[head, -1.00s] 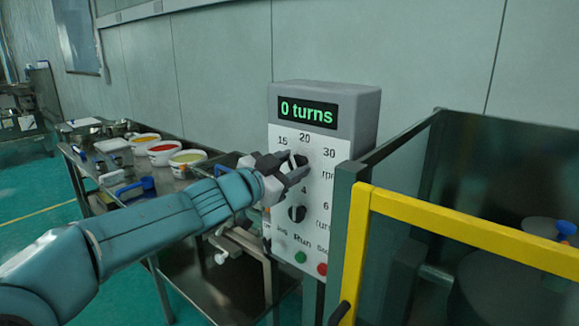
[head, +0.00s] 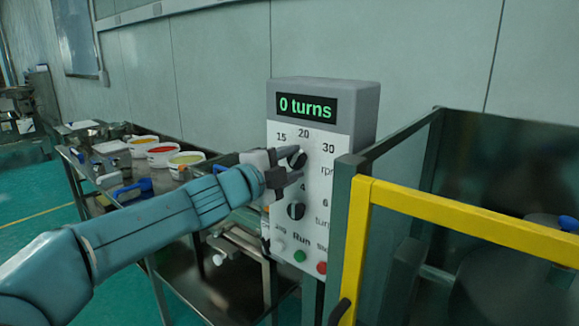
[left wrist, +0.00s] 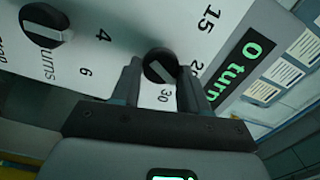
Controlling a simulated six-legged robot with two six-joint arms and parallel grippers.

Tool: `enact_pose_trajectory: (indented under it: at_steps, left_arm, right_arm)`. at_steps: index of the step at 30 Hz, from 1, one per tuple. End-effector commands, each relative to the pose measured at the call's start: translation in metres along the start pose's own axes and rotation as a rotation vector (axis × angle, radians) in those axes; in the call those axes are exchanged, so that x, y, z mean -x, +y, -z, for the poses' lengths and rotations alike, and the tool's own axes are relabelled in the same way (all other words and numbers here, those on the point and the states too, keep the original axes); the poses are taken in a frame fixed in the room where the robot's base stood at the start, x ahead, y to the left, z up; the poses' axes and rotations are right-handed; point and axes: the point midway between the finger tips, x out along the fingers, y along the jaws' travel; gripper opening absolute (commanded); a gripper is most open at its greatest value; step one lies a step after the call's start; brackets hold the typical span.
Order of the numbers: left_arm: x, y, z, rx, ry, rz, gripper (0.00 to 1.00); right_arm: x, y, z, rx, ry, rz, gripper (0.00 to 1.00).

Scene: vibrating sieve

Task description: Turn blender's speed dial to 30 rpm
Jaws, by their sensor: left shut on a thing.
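The grey control box (head: 364,112) has a white panel and a green display reading "0 turns". The black speed dial (head: 297,160) is on its upper part, among the marks 15, 20 and 30 and the word rpm. My left gripper (head: 294,166) is shut on this dial, with one finger above it and one below. In the left wrist view the speed dial (left wrist: 159,66) sits between the two fingers of the left gripper (left wrist: 160,75), with the 30 mark close by. The dial's exact setting is hard to read. My right gripper is not in view.
A second black dial (head: 296,211), for turns, is just below, also in the left wrist view (left wrist: 44,24). Below it are a green button (head: 300,256) and a red one (head: 322,268). A yellow frame (head: 450,223) stands close on the right. A metal table (head: 190,248) with bowls is at left.

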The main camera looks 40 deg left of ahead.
Motion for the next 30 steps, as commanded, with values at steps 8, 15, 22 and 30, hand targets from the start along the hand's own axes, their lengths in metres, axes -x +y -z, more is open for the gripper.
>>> enact_pose_trajectory:
  at_steps: [8, 15, 22, 30]
  left_arm:
    - [0.0, 0.0014, -0.0003, -0.214, 0.0, 0.001, 0.14]
    - [0.0, 0.0015, -0.0004, -0.333, 0.0, 0.001, 0.14]
    - [0.0, 0.0011, -0.0005, -0.384, 0.0, 0.001, 0.14]
    - [0.0001, 0.0007, -0.0005, -0.397, -0.001, 0.001, 0.14]
  right_arm:
    - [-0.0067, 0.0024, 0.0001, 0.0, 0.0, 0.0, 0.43]
    - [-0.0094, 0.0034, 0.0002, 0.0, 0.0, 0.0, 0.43]
    - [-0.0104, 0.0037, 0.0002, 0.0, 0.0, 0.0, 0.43]
    - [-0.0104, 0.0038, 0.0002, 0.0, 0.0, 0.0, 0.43]
